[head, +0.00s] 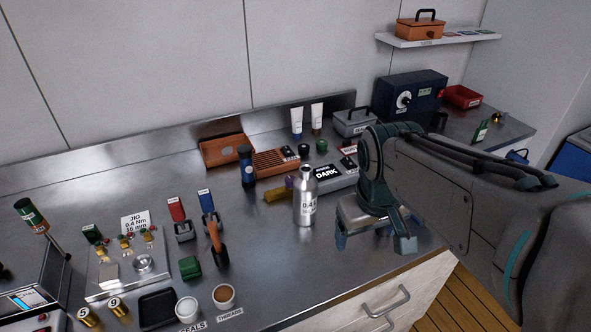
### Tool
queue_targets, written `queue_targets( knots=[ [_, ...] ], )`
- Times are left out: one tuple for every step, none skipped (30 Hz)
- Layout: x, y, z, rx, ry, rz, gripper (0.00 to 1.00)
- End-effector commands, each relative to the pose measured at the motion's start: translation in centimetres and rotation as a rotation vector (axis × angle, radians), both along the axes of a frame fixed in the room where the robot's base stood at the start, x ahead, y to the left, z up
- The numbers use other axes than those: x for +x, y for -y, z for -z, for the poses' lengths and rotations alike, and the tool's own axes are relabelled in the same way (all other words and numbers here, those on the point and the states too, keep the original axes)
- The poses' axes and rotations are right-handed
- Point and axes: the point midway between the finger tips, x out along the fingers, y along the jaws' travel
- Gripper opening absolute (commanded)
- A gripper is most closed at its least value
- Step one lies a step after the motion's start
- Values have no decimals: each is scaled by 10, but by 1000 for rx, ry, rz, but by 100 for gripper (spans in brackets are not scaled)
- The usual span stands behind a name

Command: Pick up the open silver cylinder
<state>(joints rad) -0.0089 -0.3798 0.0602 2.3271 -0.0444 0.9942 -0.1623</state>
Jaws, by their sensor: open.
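The silver cylinder (305,200) stands upright on the steel bench, just left of my gripper. It has a narrower neck with an open dark mouth at the top and a white label partly reading "0.4". My gripper (372,243) hangs over the bench to the right of the cylinder, fingers pointing down and spread apart. Nothing shows between the fingers. The gripper and the cylinder look apart, though their difference in depth is hard to tell.
A brown-handled tool (217,244) and green block (190,267) lie left. Bare bench shows in front of the cylinder.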

Motion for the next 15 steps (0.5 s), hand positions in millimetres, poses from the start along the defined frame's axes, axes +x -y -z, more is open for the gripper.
queue_targets(
  knots=[
    [19, -9, -13, -33, -25, -100, 80],
    [30, -14, -20, -54, -40, -166, 80],
    [44, -22, -29, -81, -62, -255, 80],
    [55, -28, -36, -99, -79, -323, 80],
    [65, -35, -41, -117, -95, -391, 80],
    [79, -44, -48, -137, -117, -477, 80],
    [89, -51, -53, -152, -133, -544, 80],
    [99, -57, -58, -165, -149, -608, 80],
    [111, -66, -64, -179, -170, -693, 80],
    [121, -72, -67, -190, -184, -756, 80],
    [130, -79, -71, -198, -199, -815, 80],
    [141, -87, -75, -206, -217, -890, 80],
    [149, -92, -77, -212, -229, -943, 80],
    [156, -97, -80, -215, -241, -993, 80],
    [165, -103, -82, -219, -253, -1054, 80]
  ],
)
